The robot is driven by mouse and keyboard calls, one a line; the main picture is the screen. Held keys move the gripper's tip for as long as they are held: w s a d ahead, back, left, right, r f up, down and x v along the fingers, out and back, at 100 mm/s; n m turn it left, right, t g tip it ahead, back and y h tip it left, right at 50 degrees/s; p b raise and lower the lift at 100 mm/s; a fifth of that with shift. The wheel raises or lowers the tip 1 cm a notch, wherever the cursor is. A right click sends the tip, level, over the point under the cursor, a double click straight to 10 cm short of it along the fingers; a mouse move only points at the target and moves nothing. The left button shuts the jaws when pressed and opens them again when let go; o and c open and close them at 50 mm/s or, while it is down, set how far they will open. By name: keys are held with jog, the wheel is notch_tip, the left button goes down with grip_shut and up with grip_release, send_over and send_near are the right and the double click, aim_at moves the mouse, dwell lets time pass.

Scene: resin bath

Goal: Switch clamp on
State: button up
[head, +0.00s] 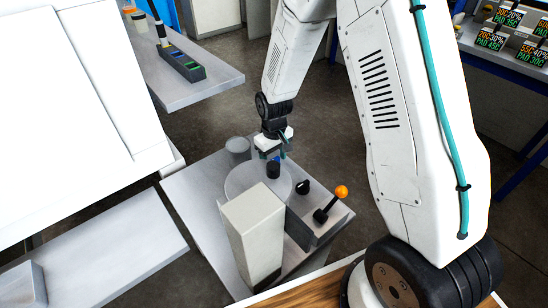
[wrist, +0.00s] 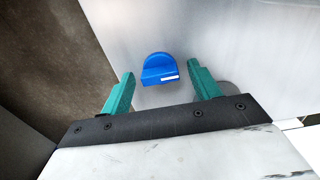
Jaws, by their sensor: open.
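A blue rounded knob (wrist: 159,68) with a white mark on its near edge sits on a grey metal surface in the wrist view. I take it to be the clamp switch, though no label shows. My gripper (wrist: 161,76) is open, with one teal finger to the left of the knob and one to the right. Both fingers look apart from it, and its height relative to the fingertips is unclear. In the head view my gripper (head: 274,154) points down over the far side of the small grey stand (head: 195,185); the knob is not clearly visible there.
On the stand are a round plate (head: 240,183), a black cylinder (head: 273,170), a tall pale box (head: 253,230), a grey cup (head: 238,147), a black knob (head: 303,187) and a lever with an orange ball (head: 341,192). A large white panel (head: 70,110) stands at left.

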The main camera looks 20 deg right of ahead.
jog(key=c, duration=1)
jog(key=shift+m, duration=0.3)
jog(key=m, duration=1.1)
jog(key=shift+m, duration=0.3)
jog(key=o, duration=1)
